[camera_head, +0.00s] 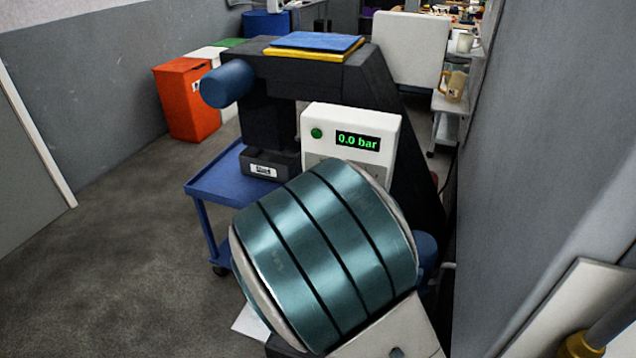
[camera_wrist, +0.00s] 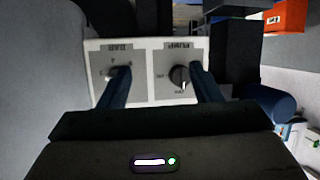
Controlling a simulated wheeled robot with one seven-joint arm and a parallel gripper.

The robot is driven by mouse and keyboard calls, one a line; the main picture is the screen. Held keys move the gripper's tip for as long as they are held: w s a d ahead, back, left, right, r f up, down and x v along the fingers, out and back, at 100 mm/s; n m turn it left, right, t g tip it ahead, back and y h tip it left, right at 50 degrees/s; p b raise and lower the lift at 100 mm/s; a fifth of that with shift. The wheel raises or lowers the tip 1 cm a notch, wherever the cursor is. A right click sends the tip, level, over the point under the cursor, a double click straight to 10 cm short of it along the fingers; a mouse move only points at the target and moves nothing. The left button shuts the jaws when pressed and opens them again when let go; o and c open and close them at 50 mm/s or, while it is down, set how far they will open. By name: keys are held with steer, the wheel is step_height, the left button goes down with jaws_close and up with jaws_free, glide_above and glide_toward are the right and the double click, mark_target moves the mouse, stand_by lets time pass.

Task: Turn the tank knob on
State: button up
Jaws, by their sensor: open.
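A white control box (camera_head: 351,128) has a green round light and a display reading 0.0 bar; its lower front is hidden in the head view. The wrist view shows its panel upside down, with two dial plates. The right plate reads PUMP and has a dark knob (camera_wrist: 181,77) with a pale pointer. The left plate has another knob (camera_wrist: 113,73), partly covered by a finger; its label is hard to read, and I see no clear tank label. My gripper (camera_wrist: 160,82) is open and empty, one finger over each plate. Contact with either knob cannot be told.
The box stands by a dark machine frame with a blue cylinder (camera_head: 227,84) sticking out left. A blue cart (camera_head: 213,185) is below it. A grey wall (camera_head: 545,130) runs close on the right. An orange bin (camera_head: 186,98) stands behind; the left floor is clear.

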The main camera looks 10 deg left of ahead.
steer(key=s+a+r+t+h, duration=0.1)
steer(key=s+a+r+t, duration=0.1)
steer(key=a+t, duration=0.25)
steer(key=w, duration=1.3)
steer(key=shift+d+n+b, duration=0.3)
steer(key=shift+n, duration=0.1)
steer(key=c, duration=1)
